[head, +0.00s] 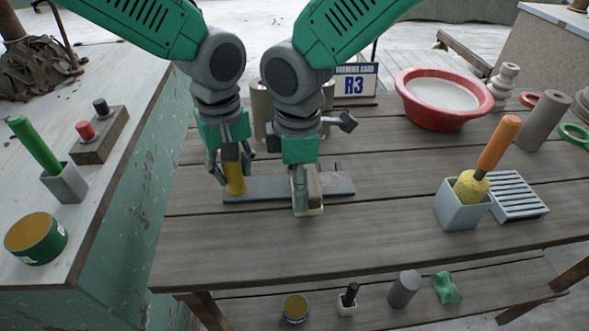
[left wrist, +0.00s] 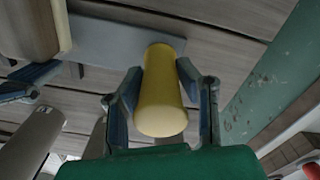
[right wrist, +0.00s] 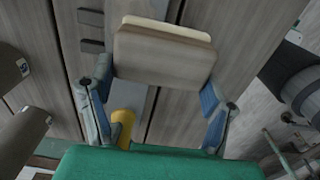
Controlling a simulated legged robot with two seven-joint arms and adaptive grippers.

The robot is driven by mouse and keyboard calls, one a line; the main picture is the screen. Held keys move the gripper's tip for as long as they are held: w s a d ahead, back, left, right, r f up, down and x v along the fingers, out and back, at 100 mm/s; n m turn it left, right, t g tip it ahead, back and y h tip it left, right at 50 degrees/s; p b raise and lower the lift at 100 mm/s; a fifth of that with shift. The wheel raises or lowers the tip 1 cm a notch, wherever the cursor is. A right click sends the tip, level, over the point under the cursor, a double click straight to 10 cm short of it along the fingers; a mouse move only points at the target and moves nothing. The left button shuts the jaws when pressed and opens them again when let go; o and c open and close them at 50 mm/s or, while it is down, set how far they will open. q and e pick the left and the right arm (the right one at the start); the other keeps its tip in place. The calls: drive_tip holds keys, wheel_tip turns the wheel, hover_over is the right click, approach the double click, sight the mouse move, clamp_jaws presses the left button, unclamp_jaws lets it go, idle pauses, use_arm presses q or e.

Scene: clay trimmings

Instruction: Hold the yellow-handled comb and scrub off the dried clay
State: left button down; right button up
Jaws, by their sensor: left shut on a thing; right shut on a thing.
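The comb lies on the table, with an upright yellow handle (head: 235,181) at its left end and a flat grey bar (head: 265,188) running right. My left gripper (head: 230,170) is shut around the handle, which also shows between its fingers in the left wrist view (left wrist: 162,100). My right gripper (head: 303,190) is shut on a brown block with a cream underside (head: 314,210); the block fills the space between its fingers in the right wrist view (right wrist: 165,55). I cannot make out dried clay.
A red basin (head: 445,98) stands at the back right. A grey holder (head: 462,208) with an orange-handled brush (head: 496,145) and a slatted rack (head: 517,195) stand right. A card sign (head: 355,81) is behind my right arm. The table's front middle is clear.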

drive_tip(key=shift+d, duration=0.95)
drive_tip(key=shift+w, duration=3.45)
drive_tip(key=shift+d, duration=1.2)
drive_tip(key=shift+s+a, duration=0.1)
drive_tip(key=shift+s, duration=3.45)
drive_tip(key=shift+w+d, duration=0.2)
drive_tip(key=shift+d, duration=0.85)
drive_tip(key=shift+w, duration=3.35)
wheel_tip(320, 180, up, 8)
drive_tip(key=shift+r, duration=0.1)
